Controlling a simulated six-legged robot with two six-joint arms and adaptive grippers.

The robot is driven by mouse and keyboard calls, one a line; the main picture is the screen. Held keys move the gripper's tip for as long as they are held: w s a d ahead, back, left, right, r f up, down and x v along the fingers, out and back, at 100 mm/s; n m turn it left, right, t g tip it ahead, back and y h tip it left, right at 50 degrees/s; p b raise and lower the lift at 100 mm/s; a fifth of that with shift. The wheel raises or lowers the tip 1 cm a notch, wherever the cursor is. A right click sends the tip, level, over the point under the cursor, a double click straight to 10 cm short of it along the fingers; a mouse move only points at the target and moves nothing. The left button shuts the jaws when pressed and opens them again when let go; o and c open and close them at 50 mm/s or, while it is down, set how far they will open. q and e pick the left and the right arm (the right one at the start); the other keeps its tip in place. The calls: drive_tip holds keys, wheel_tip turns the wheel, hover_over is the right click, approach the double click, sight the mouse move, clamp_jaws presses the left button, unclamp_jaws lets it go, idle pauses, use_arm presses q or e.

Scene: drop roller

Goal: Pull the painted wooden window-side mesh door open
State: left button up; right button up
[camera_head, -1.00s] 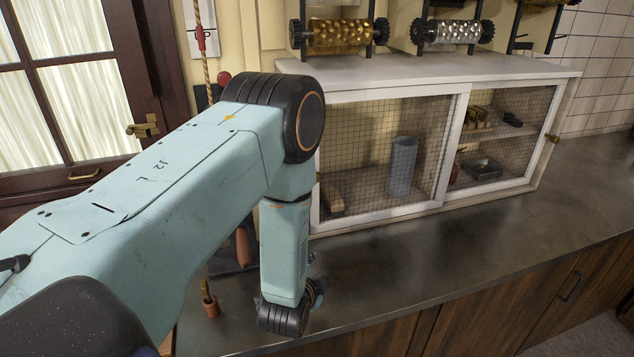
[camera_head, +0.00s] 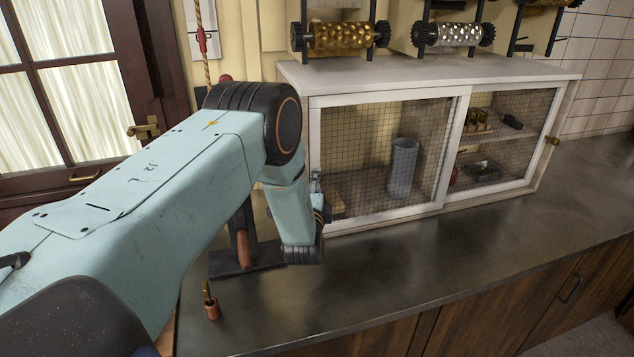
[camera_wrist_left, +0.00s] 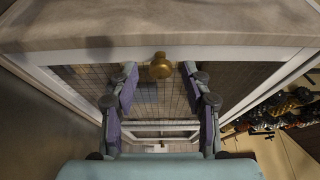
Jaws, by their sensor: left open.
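The painted wooden cabinet (camera_head: 440,75) has two white-framed mesh doors. The window-side mesh door (camera_head: 385,215) is the left one and looks shut. My left arm's wrist stands in front of its left edge and hides part of it. In the left wrist view, a round brass knob (camera_wrist_left: 160,66) sits on the white frame. My left gripper (camera_wrist_left: 160,74) is open there, one finger to each side of the knob, with visible gaps. In the head view the fingers are mostly hidden by my arm. My right gripper is not in view.
The other mesh door (camera_head: 500,190) has a brass knob (camera_head: 554,140) at its right edge. A grey cylinder (camera_head: 402,168) stands inside the cabinet.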

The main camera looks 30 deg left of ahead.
use_arm(q)
drive_tip(key=shift+w+a, duration=0.25)
drive_tip(key=shift+w, duration=0.35)
clamp_jaws()
idle(0.5)
